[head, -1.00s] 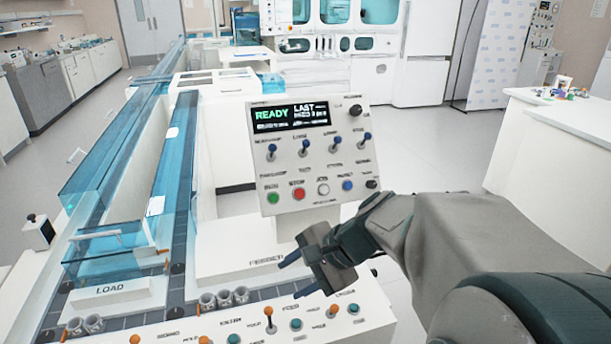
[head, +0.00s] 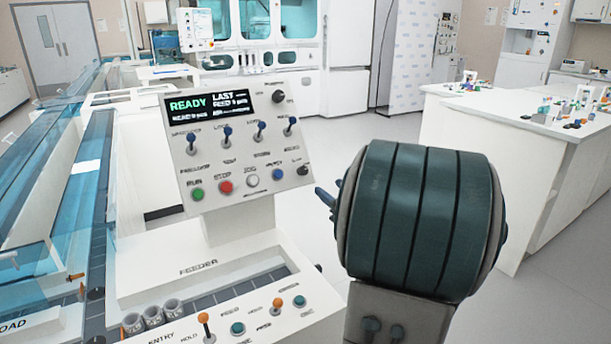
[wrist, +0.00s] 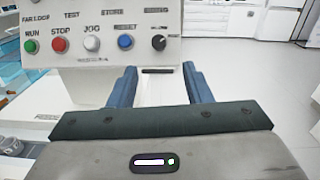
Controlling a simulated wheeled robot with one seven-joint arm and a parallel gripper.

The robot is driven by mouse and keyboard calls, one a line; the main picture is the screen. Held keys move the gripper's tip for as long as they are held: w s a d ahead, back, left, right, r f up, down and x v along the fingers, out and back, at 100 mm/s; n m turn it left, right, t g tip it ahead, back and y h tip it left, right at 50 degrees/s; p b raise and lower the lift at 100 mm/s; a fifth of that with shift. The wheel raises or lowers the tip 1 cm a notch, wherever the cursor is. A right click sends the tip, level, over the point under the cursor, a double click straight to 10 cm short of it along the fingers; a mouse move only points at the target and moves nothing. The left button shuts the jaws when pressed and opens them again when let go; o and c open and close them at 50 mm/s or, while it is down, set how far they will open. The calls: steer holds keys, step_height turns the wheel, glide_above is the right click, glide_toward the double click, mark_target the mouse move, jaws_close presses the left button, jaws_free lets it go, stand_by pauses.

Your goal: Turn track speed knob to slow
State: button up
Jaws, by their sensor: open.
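The control panel (head: 240,140) leans back on its stand, with a READY display. A black knob (head: 302,171) sits at its lower right, and another black knob (head: 278,96) sits at its upper right; their labels are too blurred to read. In the wrist view the lower knob (wrist: 158,42), with a pale pointer mark, lies straight ahead between the line of the fingers. My gripper (wrist: 160,82) is open and empty, its blue fingers apart and short of the knob. In the head view my gripper (head: 327,192) is mostly hidden behind my arm, right of the panel.
Next to the lower knob are green, red, white and blue buttons (wrist: 92,43), with a row of toggle switches (head: 227,133) above. Below the panel lies the feeder deck (head: 190,240) with small levers. A white counter (head: 500,115) stands at right; floor between is clear.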

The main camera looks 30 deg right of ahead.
mark_target(304, 171)
steer(key=w, duration=1.1)
steer(key=shift+w, duration=0.35)
jaws_close()
